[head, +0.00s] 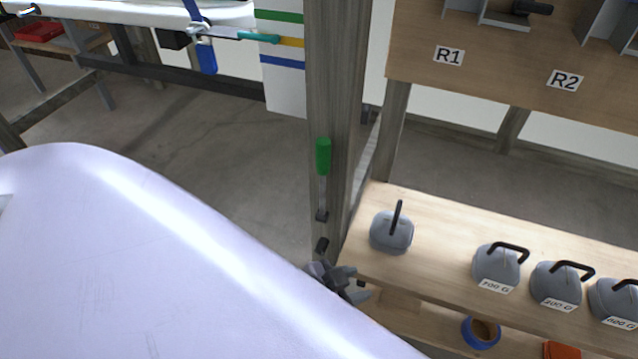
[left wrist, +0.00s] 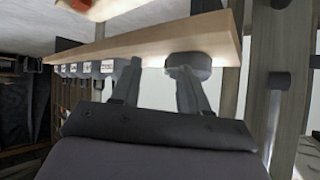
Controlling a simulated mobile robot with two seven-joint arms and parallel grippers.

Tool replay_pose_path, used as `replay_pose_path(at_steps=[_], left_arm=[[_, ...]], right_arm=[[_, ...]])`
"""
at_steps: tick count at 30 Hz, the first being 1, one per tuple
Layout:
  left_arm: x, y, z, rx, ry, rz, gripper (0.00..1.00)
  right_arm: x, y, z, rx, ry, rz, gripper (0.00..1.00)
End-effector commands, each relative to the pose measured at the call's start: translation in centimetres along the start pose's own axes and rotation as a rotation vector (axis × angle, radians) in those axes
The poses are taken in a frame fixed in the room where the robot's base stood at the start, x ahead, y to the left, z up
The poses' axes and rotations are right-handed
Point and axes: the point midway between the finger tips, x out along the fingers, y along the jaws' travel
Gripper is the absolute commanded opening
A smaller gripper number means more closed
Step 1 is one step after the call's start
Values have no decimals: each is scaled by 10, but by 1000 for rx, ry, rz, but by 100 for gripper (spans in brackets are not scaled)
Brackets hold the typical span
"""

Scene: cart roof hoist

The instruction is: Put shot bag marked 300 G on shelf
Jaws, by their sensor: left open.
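Several grey shot bags with black handles stand on a wooden shelf board (head: 440,246) at the right of the head view. The leftmost bag (head: 391,232) stands apart and shows no mark. I cannot read 300 G on any. My left gripper (head: 352,284) is open and empty, below and left of the leftmost bag. In the left wrist view its fingers (left wrist: 157,80) are apart, with a bag (left wrist: 190,62) beyond the right finger. My right gripper is not in view.
A brown panel marked R1 (head: 448,56) and R2 (head: 565,80) is above. A blue ring-shaped roll (head: 481,332) and an orange item (head: 562,350) lie below the board.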

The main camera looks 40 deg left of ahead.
Motion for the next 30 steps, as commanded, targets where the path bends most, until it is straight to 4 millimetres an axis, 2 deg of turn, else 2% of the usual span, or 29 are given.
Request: replay_pose_path(at_steps=[1,4,7,12,20,23,30], left_arm=[[-10,-3,17,-65,-10,-30,44],[-24,-10,37,-161,-9,-79,44],[-33,-14,48,-215,-6,-108,44],[-38,-16,52,-241,-3,-121,44],[-39,-16,50,-239,-4,-120,44],[-48,-17,40,-237,-4,-122,44],[-83,-24,0,-228,-4,-133,44]], right_arm=[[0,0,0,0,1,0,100],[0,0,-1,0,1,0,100],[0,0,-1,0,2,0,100],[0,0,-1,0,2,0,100],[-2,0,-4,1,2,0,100],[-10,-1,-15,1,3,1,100],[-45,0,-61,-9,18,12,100]])
